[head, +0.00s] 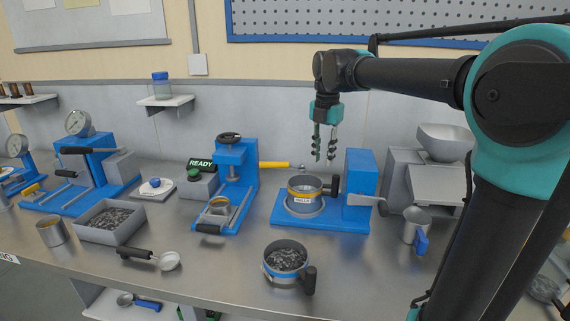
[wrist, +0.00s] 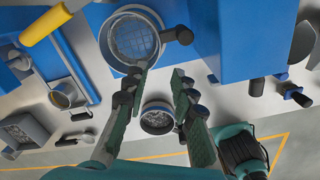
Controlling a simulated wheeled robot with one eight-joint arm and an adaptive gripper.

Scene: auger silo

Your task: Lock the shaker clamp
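The blue shaker (head: 345,222) stands right of the bench's middle with a tall block at its right end. A round mesh sieve (head: 305,190) with a label sits on its base; a black handle (head: 335,184) sticks out toward the block. The sieve also shows at the top of the wrist view (wrist: 136,40). A grey lever-like part (head: 362,200) with a dark end reaches right from the block; I cannot tell if it is the clamp or whether it is locked. My gripper (head: 324,156) hangs above the sieve, fingers apart and empty, also in the wrist view (wrist: 160,82).
A blue press (head: 235,172) with a yellow-handled lever (head: 275,165) stands left of the shaker. A dark-handled pan of grains (head: 286,262) sits near the front edge. A grey machine (head: 435,185) and a metal cup (head: 416,225) are at right. A gravel tray (head: 110,222) is at left.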

